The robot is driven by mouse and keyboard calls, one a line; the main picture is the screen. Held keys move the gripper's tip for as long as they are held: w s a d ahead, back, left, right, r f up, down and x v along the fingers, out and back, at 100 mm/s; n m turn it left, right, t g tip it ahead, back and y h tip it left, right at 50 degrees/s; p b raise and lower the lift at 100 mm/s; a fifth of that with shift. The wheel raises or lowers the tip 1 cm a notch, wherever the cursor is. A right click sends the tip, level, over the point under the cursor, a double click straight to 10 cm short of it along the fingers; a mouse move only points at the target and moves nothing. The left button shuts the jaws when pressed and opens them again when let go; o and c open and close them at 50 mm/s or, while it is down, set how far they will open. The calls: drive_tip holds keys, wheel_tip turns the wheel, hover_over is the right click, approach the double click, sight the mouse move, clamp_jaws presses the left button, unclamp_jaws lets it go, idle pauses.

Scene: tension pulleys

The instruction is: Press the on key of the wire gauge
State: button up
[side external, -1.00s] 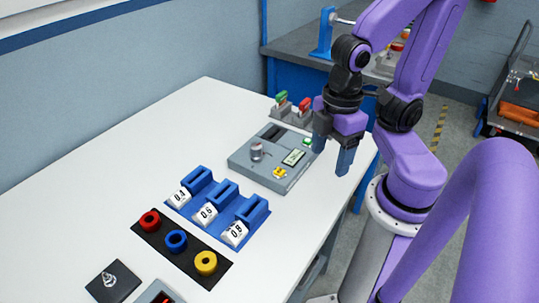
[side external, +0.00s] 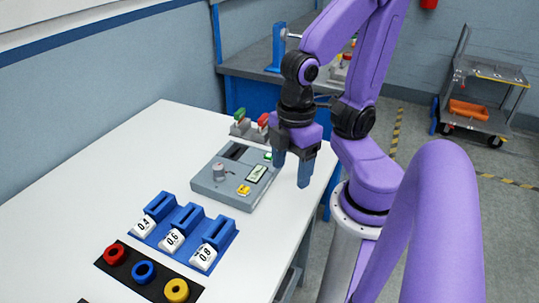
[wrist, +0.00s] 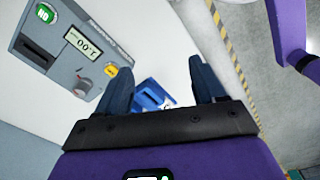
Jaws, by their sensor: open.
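The wire gauge is a grey box (side external: 212,193) near the table's right edge, with a display (side external: 257,173), a grey knob (side external: 219,173) and a yellow key (side external: 243,190). Its green on key (side external: 268,156) is at the far right corner, partly behind my gripper (side external: 291,174). In the wrist view the on key (wrist: 44,13) shows at the upper left, marked ON, and the display (wrist: 82,42) is lit. My gripper (wrist: 158,66) is open and empty, fingers down, to the right of the gauge and apart from the key.
Blue holders (side external: 187,218) with white number tags stand in front of the gauge. A black mat (side external: 128,268) carries red, blue and yellow rings. Red and green handled parts (side external: 250,128) stand behind the gauge, close to my gripper. The table's left side is clear.

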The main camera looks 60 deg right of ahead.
clamp_jaws()
idle(1.5)
